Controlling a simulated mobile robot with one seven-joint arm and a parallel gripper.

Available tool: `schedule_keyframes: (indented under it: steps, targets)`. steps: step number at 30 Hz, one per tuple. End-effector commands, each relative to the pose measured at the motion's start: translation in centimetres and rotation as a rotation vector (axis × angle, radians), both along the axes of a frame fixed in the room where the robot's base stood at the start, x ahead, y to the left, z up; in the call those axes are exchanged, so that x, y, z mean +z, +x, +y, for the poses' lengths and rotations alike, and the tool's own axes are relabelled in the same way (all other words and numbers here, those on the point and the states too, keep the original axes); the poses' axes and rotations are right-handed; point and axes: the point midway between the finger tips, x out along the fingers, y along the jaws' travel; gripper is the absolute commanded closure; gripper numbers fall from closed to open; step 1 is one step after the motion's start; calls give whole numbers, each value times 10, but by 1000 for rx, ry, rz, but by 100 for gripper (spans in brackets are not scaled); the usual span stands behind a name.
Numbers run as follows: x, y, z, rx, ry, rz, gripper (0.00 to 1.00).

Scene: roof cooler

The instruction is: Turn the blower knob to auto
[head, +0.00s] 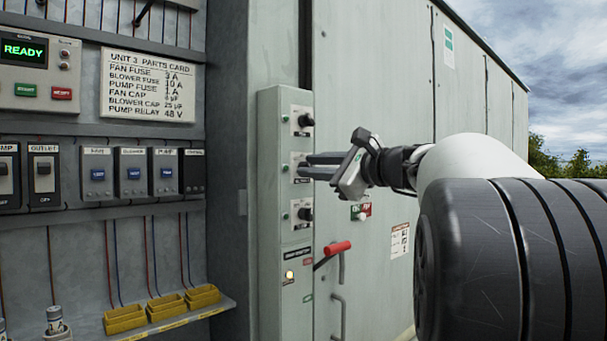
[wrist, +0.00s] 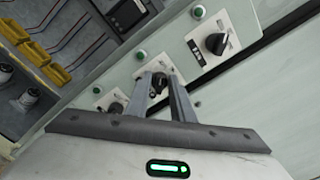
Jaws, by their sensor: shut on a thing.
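A narrow grey switch column (head: 272,220) on the cabinet carries three black knobs on pale plates, each with a green lamp beside it. My gripper (head: 303,166) reaches in from the right and is shut on the middle knob (wrist: 159,82), one finger on each side of it. The fingers hide this knob in the head view. The top knob (head: 305,120) and bottom knob (head: 305,214) are clear of my fingers. In the wrist view the top knob (wrist: 216,43) is at the upper right. The knob labels are too small to read.
A parts card (head: 148,85), a green READY display (head: 25,50), a row of relays (head: 131,173) and yellow bins (head: 165,307) fill the open bay at left.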

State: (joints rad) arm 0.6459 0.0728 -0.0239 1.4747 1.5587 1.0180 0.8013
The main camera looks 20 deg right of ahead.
Motion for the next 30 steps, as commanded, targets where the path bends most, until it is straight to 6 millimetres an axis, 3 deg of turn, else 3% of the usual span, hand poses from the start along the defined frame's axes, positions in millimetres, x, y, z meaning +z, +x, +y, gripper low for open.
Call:
schedule_keyframes:
  steps: [16,17,20,30]
  targets:
    - [0,0,0,0,-29,-9,100]
    - [0,0,0,1,-28,-10,77]
    - [0,0,0,1,-28,-10,61]
    - [0,-2,-1,-1,-27,-9,61]
